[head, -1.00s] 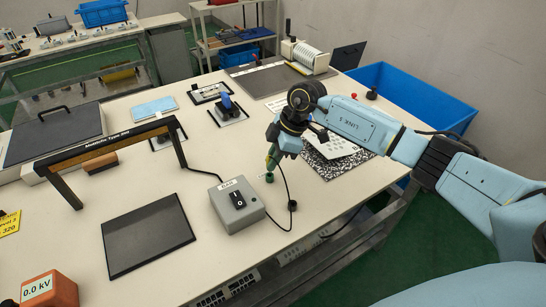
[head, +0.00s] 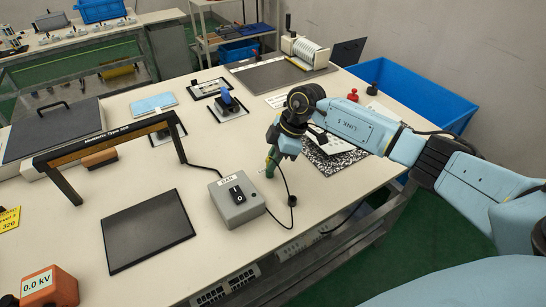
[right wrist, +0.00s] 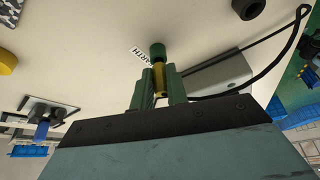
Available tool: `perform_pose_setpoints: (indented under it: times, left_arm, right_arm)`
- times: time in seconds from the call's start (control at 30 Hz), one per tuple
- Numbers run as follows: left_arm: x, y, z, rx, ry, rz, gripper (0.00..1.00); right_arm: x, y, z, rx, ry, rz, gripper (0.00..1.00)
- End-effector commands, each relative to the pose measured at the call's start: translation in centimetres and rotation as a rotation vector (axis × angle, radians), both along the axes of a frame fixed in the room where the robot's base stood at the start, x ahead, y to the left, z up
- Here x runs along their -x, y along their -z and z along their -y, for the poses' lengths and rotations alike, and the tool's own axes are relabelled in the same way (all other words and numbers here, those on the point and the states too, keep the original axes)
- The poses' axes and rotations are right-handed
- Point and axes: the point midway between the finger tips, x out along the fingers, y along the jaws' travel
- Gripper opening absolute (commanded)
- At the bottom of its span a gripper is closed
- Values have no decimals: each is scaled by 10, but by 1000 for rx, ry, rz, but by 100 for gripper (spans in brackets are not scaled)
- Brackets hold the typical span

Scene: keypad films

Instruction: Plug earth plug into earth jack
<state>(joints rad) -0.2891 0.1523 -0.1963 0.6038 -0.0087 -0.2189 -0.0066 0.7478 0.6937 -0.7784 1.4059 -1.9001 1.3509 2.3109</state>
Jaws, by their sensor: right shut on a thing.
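My right gripper (right wrist: 160,88) is shut on the yellow-and-green earth plug (right wrist: 160,78), which sits between its two green fingers. A dark green cylinder, the earth jack (right wrist: 157,50), stands right at the plug's end, beside a partly hidden white label. Plug and jack look lined up and close to touching; I cannot tell whether the plug is inside. In the head view, the right gripper (head: 275,152) points down at the table near its front edge and largely hides plug and jack. My left gripper is not in view.
A grey switch box (head: 237,205) stands just left of the gripper, with a black cable (head: 288,180) running close by. A black round socket (head: 292,201) is to the right. A dark flat panel (head: 148,230) lies at the left. A blue bin (head: 420,100) stands behind the arm.

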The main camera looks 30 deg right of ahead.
Motion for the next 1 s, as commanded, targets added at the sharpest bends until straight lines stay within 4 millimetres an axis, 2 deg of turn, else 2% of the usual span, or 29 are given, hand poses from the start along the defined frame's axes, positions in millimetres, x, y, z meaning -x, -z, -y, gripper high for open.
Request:
perform_pose_setpoints:
  times: [0.33,0.37,0.5,0.57,1.0]
  left_arm:
    - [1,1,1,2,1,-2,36]
    - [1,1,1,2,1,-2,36]
    - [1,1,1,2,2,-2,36]
    - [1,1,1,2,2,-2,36]
    - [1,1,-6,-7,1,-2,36]
  right_arm:
    - [0,9,0,1,1,-2,0]
    - [0,9,0,1,1,-2,16]
    - [0,9,0,1,1,-1,35]
    - [0,9,0,1,1,-1,41]
    - [0,8,0,0,0,0,41]
